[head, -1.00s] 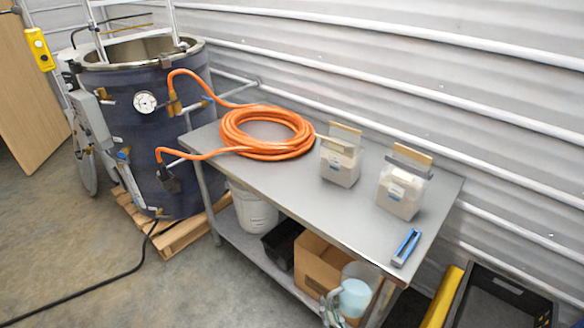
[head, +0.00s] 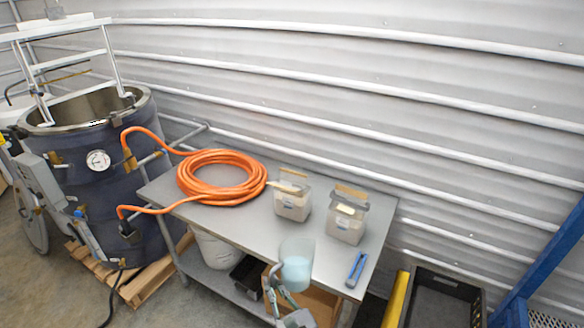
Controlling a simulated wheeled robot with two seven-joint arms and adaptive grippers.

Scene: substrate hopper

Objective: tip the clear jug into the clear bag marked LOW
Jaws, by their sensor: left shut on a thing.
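The clear jug (head: 297,265), with pale blue contents low in it, is held roughly upright at the table's front edge. My left gripper (head: 274,283) comes in from below and is shut on the jug's left side. Two clear bags with pale contents stand on the table behind the jug: a left bag (head: 291,205) and a right bag (head: 346,221). Each has a small label too small to read, so I cannot tell which is marked LOW. The jug is apart from both bags. My right gripper is not in view.
The grey table (head: 240,222) also holds an orange hose coil (head: 222,192) and a blue tool (head: 357,268). A cardboard box (head: 318,303) and white bucket (head: 215,250) are below. A jacketed vessel (head: 120,185) stands left. A black crate (head: 445,295) is at right.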

